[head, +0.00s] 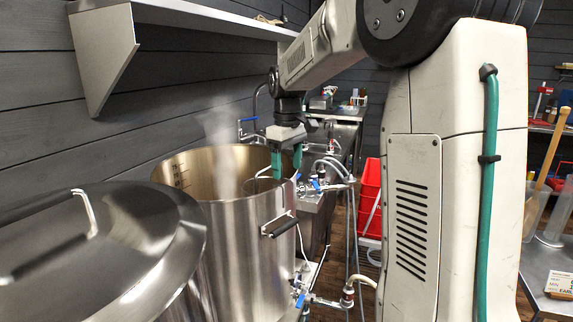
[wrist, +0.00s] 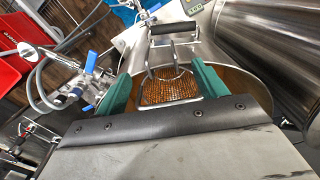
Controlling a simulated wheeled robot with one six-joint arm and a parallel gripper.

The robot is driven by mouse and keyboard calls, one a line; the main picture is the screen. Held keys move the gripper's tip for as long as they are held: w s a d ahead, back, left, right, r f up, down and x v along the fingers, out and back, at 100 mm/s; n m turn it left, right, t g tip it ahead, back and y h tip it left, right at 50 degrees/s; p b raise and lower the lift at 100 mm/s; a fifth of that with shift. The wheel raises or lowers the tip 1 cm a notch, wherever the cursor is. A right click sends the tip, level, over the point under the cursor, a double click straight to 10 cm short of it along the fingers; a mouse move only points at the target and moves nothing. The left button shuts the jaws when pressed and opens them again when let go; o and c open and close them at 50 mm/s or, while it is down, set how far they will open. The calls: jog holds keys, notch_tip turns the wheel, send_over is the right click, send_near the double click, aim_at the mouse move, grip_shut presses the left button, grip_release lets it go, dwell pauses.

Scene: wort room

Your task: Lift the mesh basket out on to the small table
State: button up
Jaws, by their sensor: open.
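The mesh basket (wrist: 172,92) shows in the wrist view inside a tall steel pot (head: 248,245), with brownish-gold contents at its mesh. Bent wire (wrist: 152,68) rises from the basket near the pot's rim. My gripper (head: 287,167) points down at the right part of the pot's mouth in the head view. In the wrist view my gripper's (wrist: 159,72) teal fingers are apart, one on each side of the wire and mesh, with nothing clamped. Whether they touch the basket is unclear. The pot wall hides most of the basket in the head view.
Steam (head: 220,150) rises from the pot. A domed steel lid (head: 130,235) covers the vessel at front left. A shelf (head: 190,14) hangs above. Valves and hoses (head: 320,185) crowd the pot's right side. A grey tabletop (head: 545,262) with a card stands at far right.

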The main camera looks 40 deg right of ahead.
aim_at(287, 183)
jog(key=shift+f, duration=4)
